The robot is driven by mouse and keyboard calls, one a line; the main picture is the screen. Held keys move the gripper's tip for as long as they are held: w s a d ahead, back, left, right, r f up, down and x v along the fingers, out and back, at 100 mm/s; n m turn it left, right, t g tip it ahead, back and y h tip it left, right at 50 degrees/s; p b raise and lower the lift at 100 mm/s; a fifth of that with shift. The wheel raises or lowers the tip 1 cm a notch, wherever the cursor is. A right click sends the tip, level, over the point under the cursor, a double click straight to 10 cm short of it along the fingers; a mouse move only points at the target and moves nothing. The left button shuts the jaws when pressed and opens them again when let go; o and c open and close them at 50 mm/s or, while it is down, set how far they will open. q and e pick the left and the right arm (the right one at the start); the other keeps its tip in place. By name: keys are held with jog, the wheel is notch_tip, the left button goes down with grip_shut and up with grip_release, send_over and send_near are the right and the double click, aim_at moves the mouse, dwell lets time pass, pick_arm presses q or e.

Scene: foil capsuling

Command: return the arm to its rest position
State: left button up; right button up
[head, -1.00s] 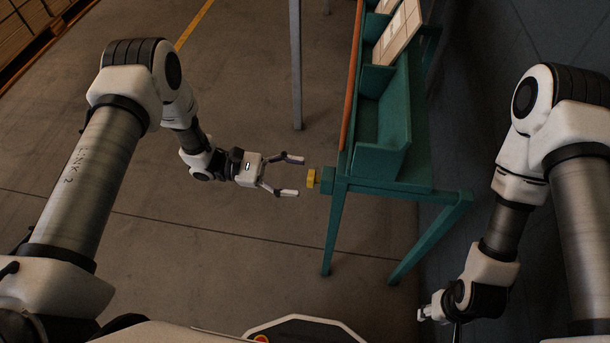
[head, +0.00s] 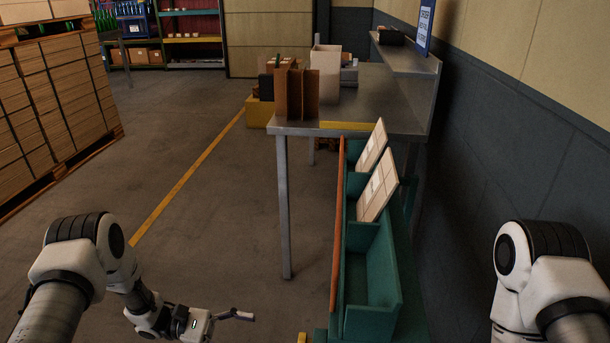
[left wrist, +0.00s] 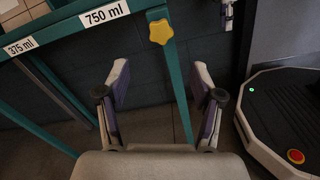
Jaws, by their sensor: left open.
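My left gripper (head: 236,317) is at the bottom of the head view, left of the teal stand. In the left wrist view its two fingers (left wrist: 160,90) are spread wide with nothing between them. Past them stands a teal leg with a yellow star-shaped knob (left wrist: 161,32) at its top, apart from the fingers. My right arm's upper joint (head: 545,258) shows at the lower right of the head view, its gripper below the frame. A small pale part at the top of the left wrist view seems to be my right gripper (left wrist: 228,12); its jaws are unclear.
The teal stand (head: 372,325) has open bays, with pale boxes or cards (head: 377,187) in the farther ones. Behind it is a grey metal table (head: 385,95) with brown dividers (head: 296,95). Stacked cartons (head: 45,110) stand far left. The floor between is clear.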

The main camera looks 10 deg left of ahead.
pick_arm(q)
jog(key=s+d+r+n+t+y+p, duration=0.1)
jog(key=d+r+n+t+y+p, duration=0.25)
jog(key=d+r+t+p, duration=0.35)
jog(key=s+a+f+m+g+y, duration=0.2)
jog(key=s+a+f+m+y, duration=0.1)
jog(key=s+m, duration=0.3)
jog(key=s+a+f+m+g+y+p, duration=0.1)
jog(key=s+a+f+m+g+y, duration=0.1)
jog(key=s+a+m+y, duration=0.3)
jog(key=s+a+f+m+g+y+p, duration=0.1)
jog(key=s+a+f+m+g+y, duration=0.2)
jog(key=s, duration=0.8)
jog(key=a+f+m+y, duration=0.1)
jog(key=a+m+y, duration=0.1)
jog(key=m+y, duration=0.1)
jog(key=shift+f+m, duration=0.35)
jog(key=shift+f, duration=0.05)
jog(key=shift+y, duration=0.25)
